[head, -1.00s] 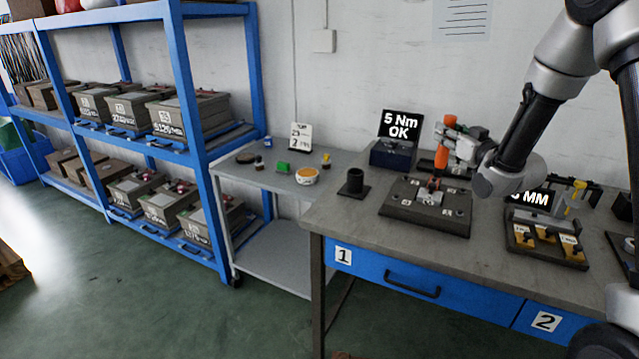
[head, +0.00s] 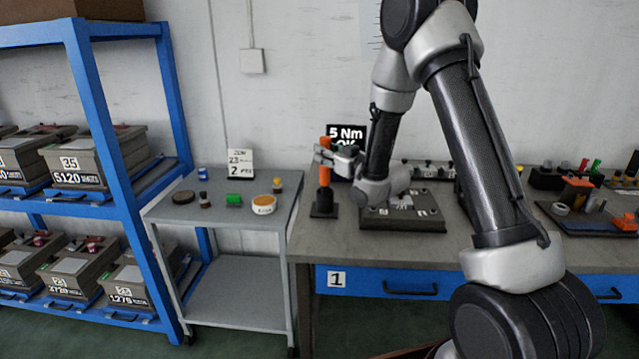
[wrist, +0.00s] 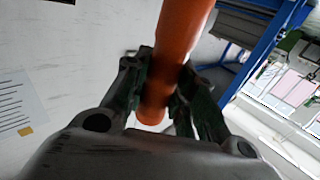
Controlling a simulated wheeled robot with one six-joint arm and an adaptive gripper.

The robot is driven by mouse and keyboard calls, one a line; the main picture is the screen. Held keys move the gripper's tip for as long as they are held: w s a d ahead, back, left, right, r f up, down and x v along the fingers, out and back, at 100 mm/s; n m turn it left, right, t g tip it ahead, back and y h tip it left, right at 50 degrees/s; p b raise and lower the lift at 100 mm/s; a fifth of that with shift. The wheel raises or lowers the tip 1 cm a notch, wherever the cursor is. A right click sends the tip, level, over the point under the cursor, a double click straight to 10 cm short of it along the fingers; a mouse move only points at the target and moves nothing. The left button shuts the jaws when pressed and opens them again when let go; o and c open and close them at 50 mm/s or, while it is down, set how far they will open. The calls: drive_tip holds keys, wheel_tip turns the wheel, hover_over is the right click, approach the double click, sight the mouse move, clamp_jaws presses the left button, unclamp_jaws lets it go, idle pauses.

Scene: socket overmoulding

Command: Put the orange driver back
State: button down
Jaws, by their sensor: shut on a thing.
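The orange driver (head: 325,175) stands upright at the left end of the workbench. Its lower end is at the black holder (head: 323,206); I cannot tell how deep it sits in it. My gripper (head: 326,155) is shut on the upper part of the driver, coming from the right. In the wrist view, both fingers of my gripper (wrist: 160,85) close around the orange handle (wrist: 180,40). The driver's tip is not in the wrist view.
A dark fixture plate (head: 405,218) lies right of the holder. The "5 Nm" display (head: 346,132) behind is partly hidden by my arm. A grey trolley (head: 225,222) with small pots stands to the left. More fixtures (head: 590,215) are at the right.

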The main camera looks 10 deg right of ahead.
sight(329, 172)
drive_tip(key=shift+f, duration=2.85)
drive_tip(key=shift+f, duration=0.15)
drive_tip(key=c, duration=1.2)
unclamp_jaws()
drive_tip(key=shift+o, duration=0.2)
